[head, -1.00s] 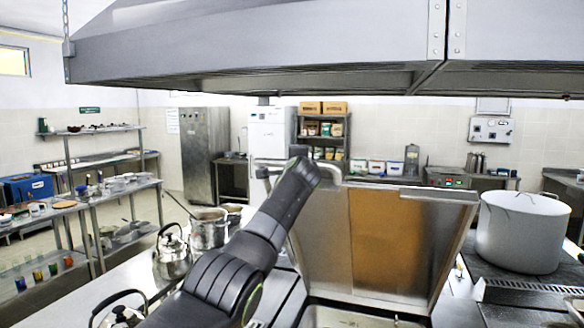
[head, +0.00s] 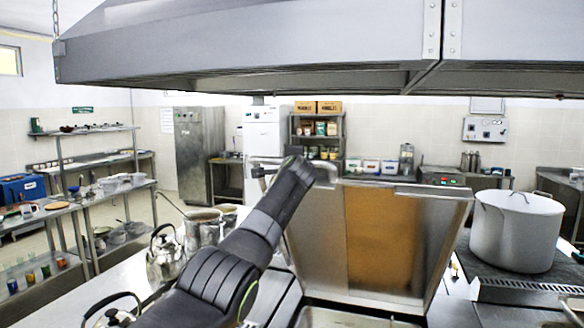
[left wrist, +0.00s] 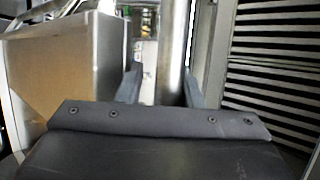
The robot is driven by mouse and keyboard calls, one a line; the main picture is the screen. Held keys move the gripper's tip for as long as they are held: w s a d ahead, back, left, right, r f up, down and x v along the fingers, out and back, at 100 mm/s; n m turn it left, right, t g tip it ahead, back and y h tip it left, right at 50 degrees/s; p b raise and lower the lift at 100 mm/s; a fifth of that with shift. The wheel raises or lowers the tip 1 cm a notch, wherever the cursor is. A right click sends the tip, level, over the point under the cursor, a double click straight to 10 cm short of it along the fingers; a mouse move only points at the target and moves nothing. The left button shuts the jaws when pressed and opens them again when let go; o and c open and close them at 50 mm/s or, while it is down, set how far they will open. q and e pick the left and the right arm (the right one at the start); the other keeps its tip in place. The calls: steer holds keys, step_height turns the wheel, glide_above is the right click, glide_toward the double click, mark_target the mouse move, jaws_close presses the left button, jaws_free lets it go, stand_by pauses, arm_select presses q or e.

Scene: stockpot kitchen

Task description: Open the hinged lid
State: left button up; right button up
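The hinged lid (head: 418,240) stands raised and leaning back over the open vessel below it in the head view. Its inner face is metal with a brown reflection. In the left wrist view the lid (left wrist: 70,65) fills the upper left. My left arm reaches to the lid's upper left corner. My left gripper (left wrist: 160,90) has its two fingers apart, one on each side of a round metal bar (left wrist: 174,45). A gap shows between the bar and the left finger; contact with the right finger is unclear. In the head view the wrist hides the fingertips. My right gripper is not in view.
A large white pot (head: 517,231) stands on the stove right of the lid. A kettle (head: 163,250) and a metal pot (head: 203,228) stand on the counter left of my arm. A steel hood (head: 300,45) hangs overhead.

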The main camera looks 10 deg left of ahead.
arm_select(q)
steer(key=shift+s+d+f+b, duration=0.25)
steer(key=shift+s+b, duration=0.4)
steer(key=shift+b, duration=0.5)
steer(key=shift+s+d+f+b, duration=0.1)
steer(key=shift+s+d+b, duration=0.1)
steer(key=shift+s+b, duration=0.7)
steer(key=r+b+v, duration=0.1)
steer(key=b+v, duration=0.8)
steer(key=v, duration=0.5)
